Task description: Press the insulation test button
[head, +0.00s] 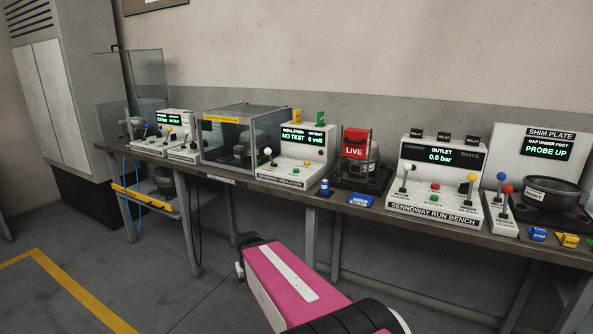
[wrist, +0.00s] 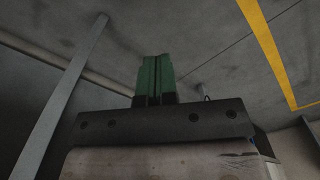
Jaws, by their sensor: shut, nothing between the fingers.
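The insulation console (head: 309,142) stands on the bench in the middle of the head view. It is white, with a dark display reading "INSULATION", "NO TEST" and "0 volt". A white-knobbed lever (head: 267,152) stands at its left, and small coloured controls sit on its sloped front. Their labels are too small to read, so I cannot tell which is the test button. My gripper shows in the wrist view, its green fingers (wrist: 155,77) together and empty, over the floor. In the head view my pink arm is low in front of the bench, and the fingertips are hidden.
A glass-walled enclosure (head: 240,110) stands left of the console. A red "LIVE" cover (head: 354,142) is to its right, with a blue-topped piece (head: 325,187) and blue block (head: 361,201) near the bench's front edge. The run bench console (head: 436,180) is farther right. Floor before the bench is clear.

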